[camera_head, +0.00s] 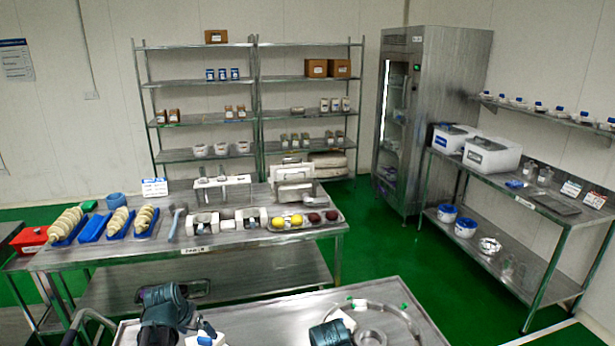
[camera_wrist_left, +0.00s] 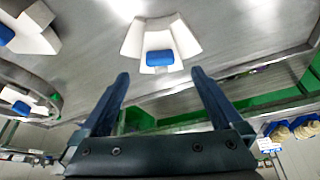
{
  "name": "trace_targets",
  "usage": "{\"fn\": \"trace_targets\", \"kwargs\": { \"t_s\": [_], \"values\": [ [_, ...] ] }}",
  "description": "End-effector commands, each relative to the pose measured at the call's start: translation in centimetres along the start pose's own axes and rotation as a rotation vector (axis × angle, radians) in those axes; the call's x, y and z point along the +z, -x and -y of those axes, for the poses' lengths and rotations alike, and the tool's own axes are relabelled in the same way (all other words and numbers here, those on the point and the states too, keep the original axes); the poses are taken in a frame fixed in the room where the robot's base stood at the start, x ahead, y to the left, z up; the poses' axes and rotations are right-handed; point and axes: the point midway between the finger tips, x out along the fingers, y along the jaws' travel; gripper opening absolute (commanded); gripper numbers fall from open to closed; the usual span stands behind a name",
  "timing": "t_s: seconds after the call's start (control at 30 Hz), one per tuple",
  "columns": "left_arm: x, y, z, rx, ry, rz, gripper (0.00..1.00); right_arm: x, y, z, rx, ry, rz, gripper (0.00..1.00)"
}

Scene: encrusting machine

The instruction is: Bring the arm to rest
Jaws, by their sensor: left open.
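My left gripper (camera_wrist_left: 160,74) is open, with its two dark fingers apart and nothing between them. Beyond its tips in the left wrist view lies a white fan-shaped piece with a blue block (camera_wrist_left: 160,58) on it, over a steel surface. In the head view my left arm (camera_head: 165,312) is folded low above the front steel table (camera_head: 265,322), near its left end. A dark teal part at the bottom centre looks like my right arm (camera_head: 330,334); its fingers cannot be made out.
A curved metal rail (camera_head: 392,309) and a metal ring (camera_head: 370,338) are on the front table's right part. Behind stands a steel table (camera_head: 85,258) with blue trays, dough pieces and white fixtures. Green floor (camera_head: 400,262) is clear to the right.

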Motion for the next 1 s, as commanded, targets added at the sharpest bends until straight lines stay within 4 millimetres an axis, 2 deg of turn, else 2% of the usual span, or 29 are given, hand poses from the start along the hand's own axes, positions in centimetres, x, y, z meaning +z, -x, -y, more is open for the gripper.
{"fn": "trace_targets", "kwargs": {
  "t_s": [0.03, 0.43, 0.6, 1.0],
  "values": [
    [0.2, -1.5, 0.0, 0.0, 0.0, 0.0, 1.0, -0.1, -1.4, 0.1, 0.0, 0.0, 0.0, 0.87],
    [0.1, -6.6, 0.1, -0.001, 0.001, 0.0, 1.0, -0.4, -6.1, 0.6, 0.0, 0.0, 0.0, 0.87],
    [0.1, -7.2, 0.0, -0.001, 0.0, 0.0, 1.0, -0.4, -6.7, 0.6, 0.0, 0.0, 0.0, 0.87],
    [0.1, -7.0, 0.0, 0.0, 0.001, 0.0, 1.0, -0.4, -6.4, 0.6, 0.0, 0.0, 0.0, 0.87]
  ]
}}
